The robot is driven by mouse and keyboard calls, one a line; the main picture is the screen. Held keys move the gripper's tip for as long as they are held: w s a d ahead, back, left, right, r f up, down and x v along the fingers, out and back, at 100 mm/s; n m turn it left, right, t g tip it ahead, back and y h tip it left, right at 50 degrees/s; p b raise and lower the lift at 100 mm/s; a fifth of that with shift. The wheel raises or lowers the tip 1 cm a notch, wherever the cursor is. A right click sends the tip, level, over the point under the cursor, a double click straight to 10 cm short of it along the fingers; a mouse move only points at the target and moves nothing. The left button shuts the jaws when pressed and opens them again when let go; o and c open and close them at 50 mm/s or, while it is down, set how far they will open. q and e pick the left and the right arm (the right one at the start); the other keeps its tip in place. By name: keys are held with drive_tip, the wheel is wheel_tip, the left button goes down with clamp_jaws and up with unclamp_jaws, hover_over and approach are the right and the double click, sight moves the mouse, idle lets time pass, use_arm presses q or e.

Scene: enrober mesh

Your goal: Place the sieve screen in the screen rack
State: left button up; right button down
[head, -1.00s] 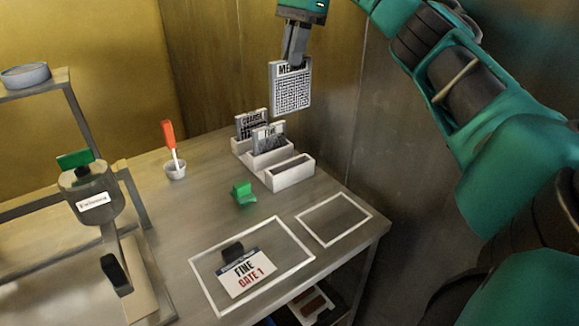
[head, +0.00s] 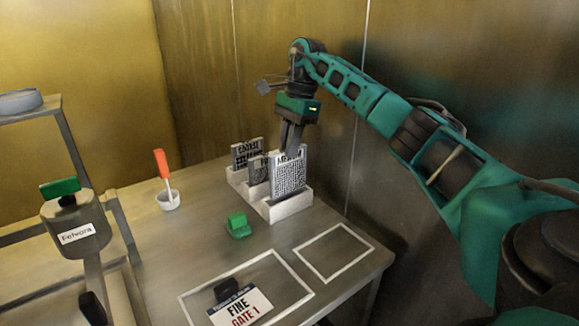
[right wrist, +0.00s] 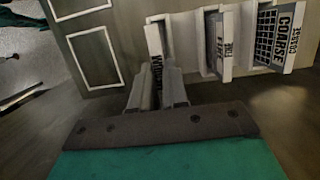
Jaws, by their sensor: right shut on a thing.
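My right gripper (head: 291,148) is shut on the top edge of the sieve screen marked MEDIUM (head: 289,175), a white plate with a dark mesh pattern. The screen is upright at the front slot of the white screen rack (head: 287,209). Its lower edge meets the slot; I cannot tell how deep it sits. The FINE screen (right wrist: 222,45) and COARSE screen (right wrist: 282,38) stand in the other slots. In the right wrist view, the held screen (right wrist: 155,55) shows beyond my fingers (right wrist: 157,88). My left gripper is out of view.
A green block (head: 238,225) lies in front of the rack. A FINE GATE 1 card (head: 240,306) lies within a white outline. A smaller outline (head: 333,252) is empty. A metal wall is close at right.

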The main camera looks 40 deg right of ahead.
hover_over(290, 191)
drive_tip(key=f, duration=0.5)
drive_tip(key=shift+w+d+f, duration=0.1)
drive_tip(key=shift+w+d, duration=0.15)
drive_tip(key=shift+w, duration=0.1)
drive_tip(key=c, duration=1.1)
unclamp_jaws()
drive_tip(key=shift+c, duration=0.2)
drive_tip(key=p+v, duration=0.1)
drive_tip(key=v, duration=1.1)
